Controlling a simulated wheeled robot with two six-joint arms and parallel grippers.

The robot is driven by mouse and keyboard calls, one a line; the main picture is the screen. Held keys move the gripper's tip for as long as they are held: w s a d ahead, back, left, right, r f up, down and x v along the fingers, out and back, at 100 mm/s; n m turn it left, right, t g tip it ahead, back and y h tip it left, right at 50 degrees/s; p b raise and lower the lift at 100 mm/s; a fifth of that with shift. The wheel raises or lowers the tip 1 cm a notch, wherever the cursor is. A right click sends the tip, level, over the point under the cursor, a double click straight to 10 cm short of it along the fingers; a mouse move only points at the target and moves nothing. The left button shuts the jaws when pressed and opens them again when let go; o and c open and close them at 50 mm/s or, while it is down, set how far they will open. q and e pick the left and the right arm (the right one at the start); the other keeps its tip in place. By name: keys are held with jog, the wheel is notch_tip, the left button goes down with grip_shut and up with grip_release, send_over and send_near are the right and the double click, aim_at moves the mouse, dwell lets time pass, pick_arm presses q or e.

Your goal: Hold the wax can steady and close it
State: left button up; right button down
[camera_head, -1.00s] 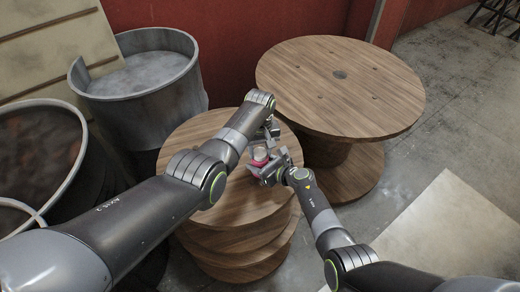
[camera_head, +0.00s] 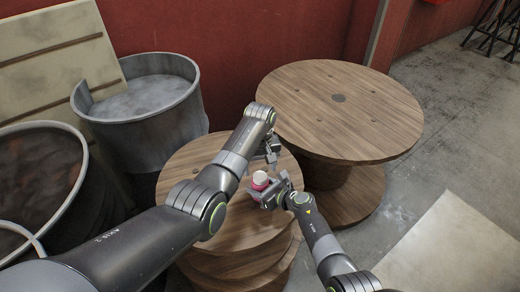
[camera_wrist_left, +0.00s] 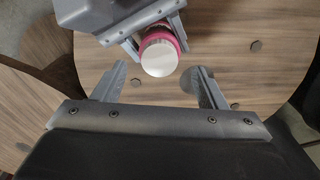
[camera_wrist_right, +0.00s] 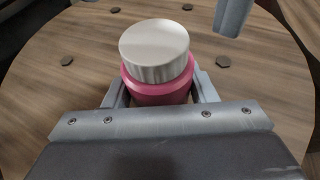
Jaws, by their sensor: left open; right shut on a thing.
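The wax can (camera_head: 261,183) is pink with a whitish ribbed lid (camera_wrist_right: 155,52) on top. It stands upright on the small wooden spool (camera_head: 200,150). My right gripper (camera_wrist_right: 158,92) is shut around the pink body, below the lid. My left gripper (camera_head: 272,158) is open and empty, just beyond the can in the head view. In the left wrist view, the lid (camera_wrist_left: 159,57) lies past the open fingers, apart from them. The right wrist view shows a left fingertip at the top right. I cannot tell whether the lid is fully tightened.
A larger wooden spool (camera_head: 340,105) stands at the back right, close to the small one. A grey metal drum (camera_head: 150,115) and a dark barrel (camera_head: 45,180) stand at the left. Bare floor and a pale sheet (camera_head: 450,245) lie at the right.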

pick_arm(q)
notch_tip(320, 180, up, 8)
jog(key=shift+r, duration=0.1)
pick_arm(e)
jog(key=c, duration=0.5)
grip_release()
jog(key=shift+s+d+r, duration=0.15)
jog(key=shift+d, duration=0.05)
jog(key=p+v, duration=0.3)
jog(key=v, duration=0.5)
pick_arm(q)
notch_tip(320, 180, up, 4)
jog(key=shift+f+p, duration=0.1)
jog(key=shift+p, duration=0.25)
pick_arm(e)
jog(key=v, duration=0.8)
jog(key=shift+s+d+r, duration=0.2)
jog(key=shift+s+d, duration=0.05)
pick_arm(q)
jog(key=shift+f, duration=0.1)
